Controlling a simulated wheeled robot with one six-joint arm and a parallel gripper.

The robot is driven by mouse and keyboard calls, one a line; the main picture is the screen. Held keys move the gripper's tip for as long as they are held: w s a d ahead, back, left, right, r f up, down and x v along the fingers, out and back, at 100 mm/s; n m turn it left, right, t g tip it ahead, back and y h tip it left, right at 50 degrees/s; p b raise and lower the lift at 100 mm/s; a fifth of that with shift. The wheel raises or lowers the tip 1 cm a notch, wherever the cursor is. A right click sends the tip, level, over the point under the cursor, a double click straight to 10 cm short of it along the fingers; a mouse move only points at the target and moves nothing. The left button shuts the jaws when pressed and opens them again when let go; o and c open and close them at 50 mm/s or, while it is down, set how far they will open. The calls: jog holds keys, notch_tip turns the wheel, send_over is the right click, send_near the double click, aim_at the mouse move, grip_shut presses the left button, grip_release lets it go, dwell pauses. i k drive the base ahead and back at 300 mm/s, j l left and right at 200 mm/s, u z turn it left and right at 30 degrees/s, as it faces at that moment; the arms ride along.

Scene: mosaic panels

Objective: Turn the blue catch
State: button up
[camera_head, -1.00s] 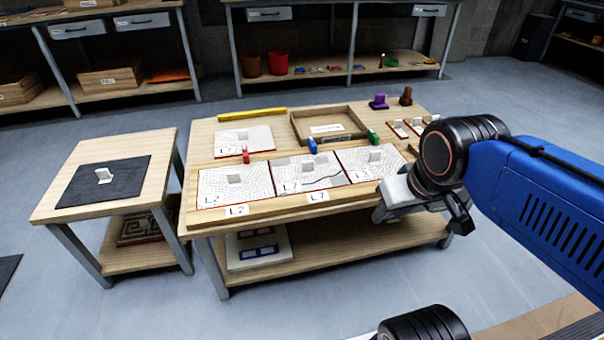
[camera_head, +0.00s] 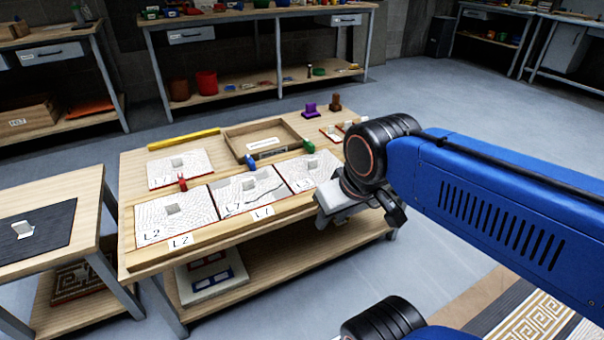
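The blue catch (camera_head: 250,162) is a small upright piece on the wooden table, at the top edge of the middle mosaic panel (camera_head: 262,203), just below the wooden tray. A red catch (camera_head: 183,184) stands to its left and a green catch (camera_head: 309,146) to its right. My gripper (camera_head: 340,208) is at the table's right front, beside the right-hand panel (camera_head: 322,166) and well apart from the blue catch. My arm and wrist hide part of it, and its fingers do not show clearly.
A wooden tray (camera_head: 232,143) lies behind the catches, with a yellow bar (camera_head: 184,139) to its left. Purple (camera_head: 309,110) and brown (camera_head: 335,102) pieces stand at the back right. A side table (camera_head: 60,262) with a dark mat is at left. Floor behind the table is clear.

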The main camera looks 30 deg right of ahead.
aim_at(249, 160)
jog(key=i+j, duration=0.8)
jog(key=j, duration=0.25)
jog(key=z, duration=0.05)
